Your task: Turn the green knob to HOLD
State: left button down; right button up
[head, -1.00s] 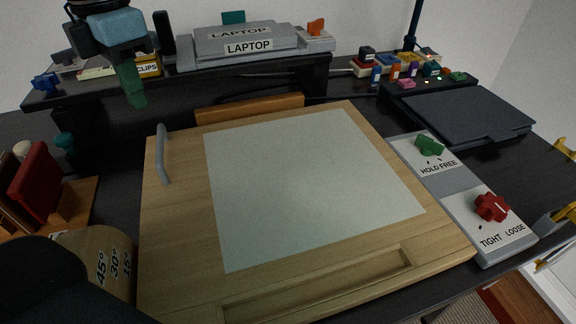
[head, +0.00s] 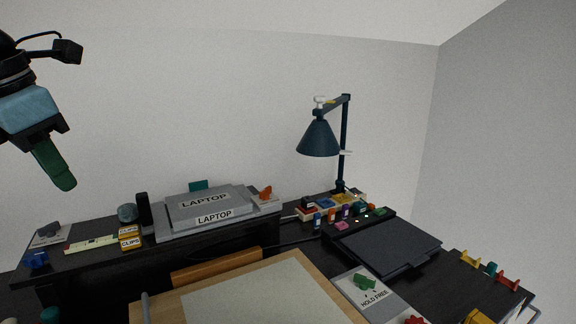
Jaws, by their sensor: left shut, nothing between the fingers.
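The green knob (head: 364,282) sits on a pale control panel (head: 351,291) beside the drawing board, low in the head view. The words HOLD and FREE are printed in front of it, HOLD on the left and FREE on the right. I cannot tell which word the knob points to. My left gripper (head: 66,184) is shut and empty, its green fingers in the air at the upper left. It is far from the knob and touches nothing. My right gripper is not in view.
The drawing board (head: 321,289) lies left of the panel. A red knob (head: 413,319) is cut off by the lower edge. A dark flat slab (head: 388,246) lies behind the panel. A desk lamp (head: 318,138) and laptop stack (head: 206,208) stand at the back. Colored hooks (head: 490,268) line the right edge.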

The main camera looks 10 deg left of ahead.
aim_at(365, 282)
jog(key=k+l, duration=0.55)
jog(key=l, duration=0.15)
jog(key=k+l, duration=0.6)
jog(key=l, duration=0.1)
